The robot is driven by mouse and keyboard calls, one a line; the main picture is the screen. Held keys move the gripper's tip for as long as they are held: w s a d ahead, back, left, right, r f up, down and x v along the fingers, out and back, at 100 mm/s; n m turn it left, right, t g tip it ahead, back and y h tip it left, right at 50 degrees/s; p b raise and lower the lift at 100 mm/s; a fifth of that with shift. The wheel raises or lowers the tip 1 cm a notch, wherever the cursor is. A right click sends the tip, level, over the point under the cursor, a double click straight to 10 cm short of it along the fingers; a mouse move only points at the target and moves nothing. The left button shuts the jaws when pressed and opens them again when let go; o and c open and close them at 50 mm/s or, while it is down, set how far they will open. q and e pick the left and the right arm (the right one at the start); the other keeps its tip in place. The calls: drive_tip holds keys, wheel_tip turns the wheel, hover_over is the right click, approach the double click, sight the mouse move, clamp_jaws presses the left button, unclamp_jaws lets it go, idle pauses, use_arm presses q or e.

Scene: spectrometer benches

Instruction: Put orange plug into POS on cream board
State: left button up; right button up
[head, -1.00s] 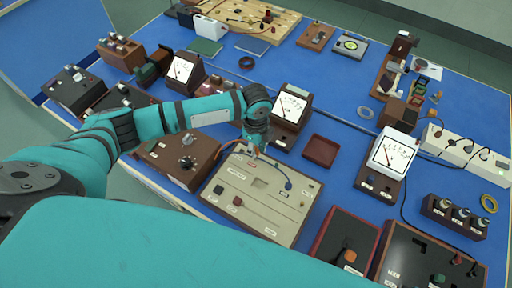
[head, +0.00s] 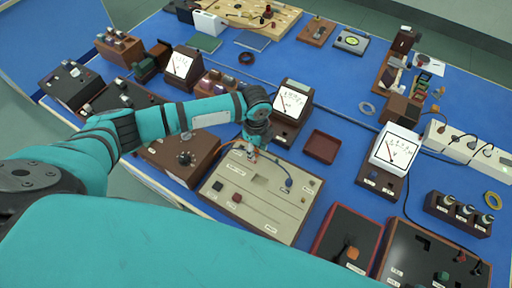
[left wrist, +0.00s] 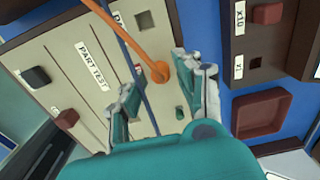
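The cream board (head: 222,201) lies on the blue bench in the head view, below my left gripper (head: 254,151). In the left wrist view the orange plug (left wrist: 158,72), with an orange lead, shows between the spread fingers of my left gripper (left wrist: 167,90). The fingers appear apart from it; I cannot tell the height gap. The cream board (left wrist: 75,40) carries a PART TEST label and a square hole (left wrist: 145,20) beside a partly hidden label starting with P. The POS label is not readable. My right gripper is out of view.
A blue plug (head: 289,183) is at the board's right side. A dark red tray (head: 321,147) and a meter (head: 290,102) stand behind the board. A brown box with a knob (head: 186,158) is close on the left.

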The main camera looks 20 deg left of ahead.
use_arm(q)
drive_tip(key=shift+o, duration=0.8)
wheel_tip(320, 180, up, 12)
idle(0.3)
